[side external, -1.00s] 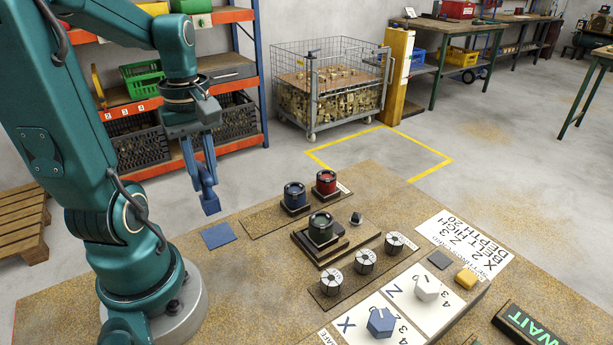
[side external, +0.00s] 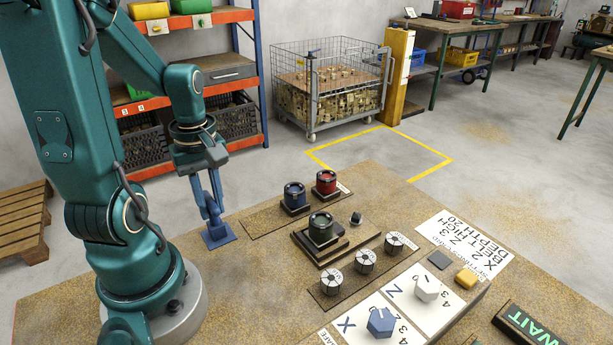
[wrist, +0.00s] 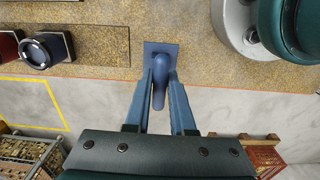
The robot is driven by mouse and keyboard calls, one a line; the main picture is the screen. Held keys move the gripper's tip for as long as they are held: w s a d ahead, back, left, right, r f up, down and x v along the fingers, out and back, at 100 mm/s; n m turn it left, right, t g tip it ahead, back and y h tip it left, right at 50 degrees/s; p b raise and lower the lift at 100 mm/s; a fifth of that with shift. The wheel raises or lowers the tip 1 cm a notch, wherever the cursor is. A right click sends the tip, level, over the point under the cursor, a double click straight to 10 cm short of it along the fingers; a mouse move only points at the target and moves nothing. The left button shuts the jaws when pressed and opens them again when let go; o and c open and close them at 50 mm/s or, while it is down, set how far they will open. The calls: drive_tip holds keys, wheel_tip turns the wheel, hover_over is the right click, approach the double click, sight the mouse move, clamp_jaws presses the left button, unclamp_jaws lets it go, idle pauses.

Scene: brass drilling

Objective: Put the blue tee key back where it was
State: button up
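The blue tee key (wrist: 158,92) shows between my fingers in the wrist view, its rounded head over a blue square pad (wrist: 153,50). My gripper (wrist: 161,76) is closed in on the key from both sides, and the fingertips appear to touch it. In the side external view my gripper (side external: 213,218) points down at the blue pad (side external: 218,242) on the bench, left of the dark strip. The key is hard to tell from the blue fingers there. Whether its lower end rests on the pad or hangs just above is hidden.
The bench around the pad is clear.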

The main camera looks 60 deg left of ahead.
drive_tip(key=o, duration=0.4)
drive_tip(key=shift+c, duration=0.2)
drive_tip(key=shift+r, duration=0.1)
wheel_tip(320, 180, up, 12)
drive_tip(key=w+d+f+m+t, duration=0.2)
drive_tip(key=d+m+t, duration=0.3)
drive_tip(key=d+m, duration=0.9)
drive_tip(key=shift+w+m+t, duration=0.15)
drive_tip(key=shift+m+t, duration=0.15)
drive_tip(key=shift+m, duration=1.6)
